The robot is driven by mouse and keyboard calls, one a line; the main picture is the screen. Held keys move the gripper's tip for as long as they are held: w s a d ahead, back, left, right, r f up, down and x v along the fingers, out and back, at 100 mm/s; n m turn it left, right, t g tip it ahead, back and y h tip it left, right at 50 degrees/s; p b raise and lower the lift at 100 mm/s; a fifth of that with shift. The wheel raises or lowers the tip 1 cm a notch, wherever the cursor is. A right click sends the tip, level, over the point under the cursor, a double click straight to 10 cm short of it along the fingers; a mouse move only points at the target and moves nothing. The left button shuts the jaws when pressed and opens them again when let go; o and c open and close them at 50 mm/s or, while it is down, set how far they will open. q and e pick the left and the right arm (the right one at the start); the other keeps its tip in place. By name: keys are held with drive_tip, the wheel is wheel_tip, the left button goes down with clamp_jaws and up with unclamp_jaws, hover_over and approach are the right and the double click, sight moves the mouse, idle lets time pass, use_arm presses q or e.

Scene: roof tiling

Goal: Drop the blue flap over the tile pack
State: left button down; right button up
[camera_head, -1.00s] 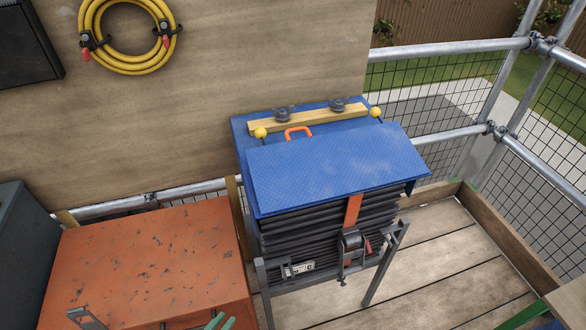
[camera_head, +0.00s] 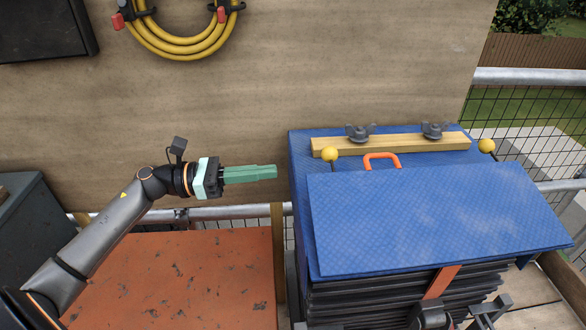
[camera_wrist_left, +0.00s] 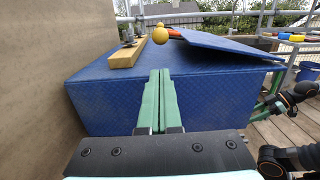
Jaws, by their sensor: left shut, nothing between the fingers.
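The blue flap (camera_head: 430,215) is a flat textured panel above the tile pack (camera_head: 375,305), a stack of dark tiles with an orange strap (camera_head: 440,284) at its front. An orange handle (camera_head: 381,160) shows at the flap's back edge. In the left wrist view the flap (camera_wrist_left: 225,43) sits tilted above a blue covered block (camera_wrist_left: 205,95). My left gripper (camera_head: 274,172) is shut and empty, just left of the blue cover. In the left wrist view its green fingers (camera_wrist_left: 160,75) point toward the cover; contact cannot be told.
A wooden batten (camera_head: 390,145) with two dark knobs lies along the back of the blue cover. Yellow balls (camera_head: 330,153) stand near its ends. An orange chest (camera_head: 170,285) is at lower left. A board wall (camera_head: 270,80) with a yellow hose (camera_head: 180,42) rises behind.

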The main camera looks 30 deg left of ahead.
sight(310, 166)
use_arm(q)
drive_tip(key=p+x, duration=0.1)
drive_tip(key=x, duration=0.8)
drive_tip(key=shift+d, duration=0.2)
drive_tip(key=shift+r, duration=0.15)
